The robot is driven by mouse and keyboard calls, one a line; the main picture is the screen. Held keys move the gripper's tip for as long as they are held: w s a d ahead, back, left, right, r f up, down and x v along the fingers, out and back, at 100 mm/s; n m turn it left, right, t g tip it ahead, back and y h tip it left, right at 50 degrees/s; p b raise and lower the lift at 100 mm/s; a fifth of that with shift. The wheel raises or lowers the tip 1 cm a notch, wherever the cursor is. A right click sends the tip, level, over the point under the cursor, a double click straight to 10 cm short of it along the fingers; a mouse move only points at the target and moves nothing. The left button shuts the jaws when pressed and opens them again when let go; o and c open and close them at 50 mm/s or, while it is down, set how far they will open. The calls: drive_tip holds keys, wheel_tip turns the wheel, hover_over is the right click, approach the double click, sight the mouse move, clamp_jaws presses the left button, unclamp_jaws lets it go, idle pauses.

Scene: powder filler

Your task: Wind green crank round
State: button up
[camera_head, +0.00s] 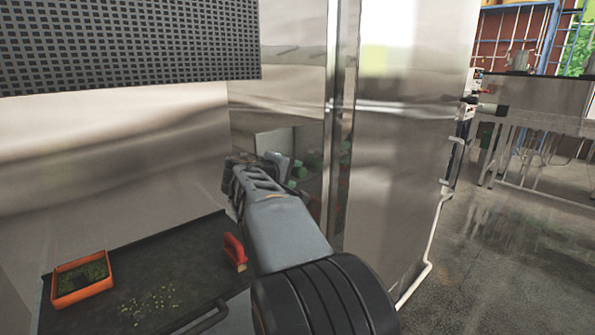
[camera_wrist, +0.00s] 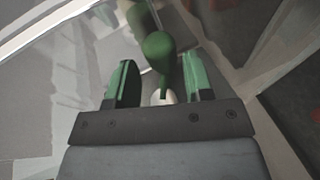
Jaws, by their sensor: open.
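In the wrist view, the green crank (camera_wrist: 158,50) shows as a rounded green knob with a narrow stem below it. My gripper (camera_wrist: 162,72) is open, with one green-padded finger on each side of the knob. Gaps show between the knob and both fingers, and I cannot tell how deep it sits between them. In the head view, my gripper (camera_head: 297,177) is beside the shiny metal wall. The crank cannot be told apart there from the green finger pads and reflections.
A dark worktop (camera_head: 190,262) carries an orange tray (camera_head: 64,299) with green contents, scattered green bits and a red object (camera_head: 235,251) close to my arm. A dark perforated panel (camera_head: 130,40) hangs above. A metal wall (camera_head: 395,150) stands right of my gripper. Open floor (camera_head: 500,255) lies further right.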

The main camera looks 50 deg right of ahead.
sight(296, 172)
drive_tip(key=shift+x, duration=1.8)
drive_tip(key=shift+c, duration=0.5)
drive_tip(key=c, duration=0.4)
drive_tip(key=shift+a, duration=0.15)
drive_tip(key=shift+c, duration=0.8)
drive_tip(key=shift+p, duration=0.3)
drive_tip(key=shift+r+p, duration=0.1)
drive_tip(key=shift+p, duration=0.35)
